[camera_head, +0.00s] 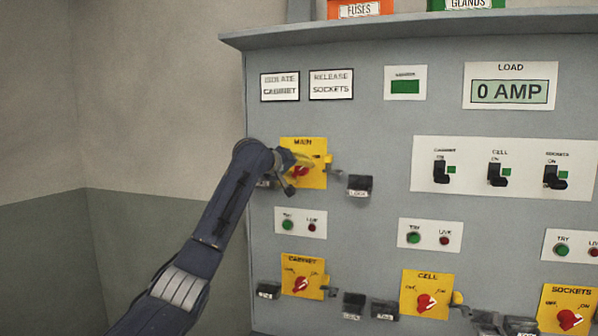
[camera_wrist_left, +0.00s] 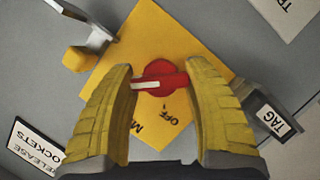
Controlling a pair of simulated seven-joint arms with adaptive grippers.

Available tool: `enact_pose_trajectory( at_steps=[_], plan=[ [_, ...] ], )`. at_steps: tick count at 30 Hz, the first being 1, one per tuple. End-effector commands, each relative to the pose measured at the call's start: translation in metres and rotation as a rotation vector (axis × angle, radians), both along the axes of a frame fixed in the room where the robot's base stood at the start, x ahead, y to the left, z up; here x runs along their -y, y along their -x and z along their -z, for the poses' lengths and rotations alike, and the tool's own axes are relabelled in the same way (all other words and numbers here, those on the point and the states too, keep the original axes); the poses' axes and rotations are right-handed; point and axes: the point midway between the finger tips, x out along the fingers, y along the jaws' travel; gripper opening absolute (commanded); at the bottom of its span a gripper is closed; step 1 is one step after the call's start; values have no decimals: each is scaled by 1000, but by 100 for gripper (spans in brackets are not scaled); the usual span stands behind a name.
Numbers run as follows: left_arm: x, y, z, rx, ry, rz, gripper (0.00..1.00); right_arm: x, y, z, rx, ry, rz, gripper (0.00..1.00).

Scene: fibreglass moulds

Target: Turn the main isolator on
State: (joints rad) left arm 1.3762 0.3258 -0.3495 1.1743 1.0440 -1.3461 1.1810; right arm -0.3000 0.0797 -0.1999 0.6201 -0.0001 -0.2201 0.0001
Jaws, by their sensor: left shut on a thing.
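The main isolator is a red knob (camera_head: 301,172) on a yellow plate (camera_head: 318,181) marked MAIN, at the panel's upper left. My left gripper (camera_head: 296,170) is at it, partly covering knob and plate. In the left wrist view, the red knob (camera_wrist_left: 162,77) lies between the yellow fingers of that gripper (camera_wrist_left: 160,80), which is shut on it. The knob's white mark points to the finger on the left of that view, away from the OFF label below the knob. An ON label is not readable there. My right gripper is not in view.
A black tag (camera_head: 359,186) hangs right of the main plate. A yellow block (camera_wrist_left: 78,59) and a metal hasp (camera_wrist_left: 88,22) are close to the fingers. CABINET (camera_head: 303,276), CELL (camera_head: 427,294) and SOCKETS (camera_head: 567,310) isolators sit lower. The load display (camera_head: 509,92) reads 0 AMP.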

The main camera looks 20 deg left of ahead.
Motion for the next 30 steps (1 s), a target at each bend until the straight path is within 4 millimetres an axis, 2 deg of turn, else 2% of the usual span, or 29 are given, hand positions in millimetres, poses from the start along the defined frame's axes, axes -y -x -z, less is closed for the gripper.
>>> enact_pose_trajectory(
  at_steps=[3,4,10,22,30],
  plan=[
    [2,0,3,-5,-5,3,24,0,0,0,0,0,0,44],
    [2,0,4,-5,-5,3,57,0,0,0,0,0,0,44],
    [1,0,2,-4,-3,2,81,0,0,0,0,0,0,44],
    [-2,6,-1,0,-1,2,81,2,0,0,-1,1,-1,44],
    [-12,39,-11,1,-3,1,81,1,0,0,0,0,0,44]
  ],
)
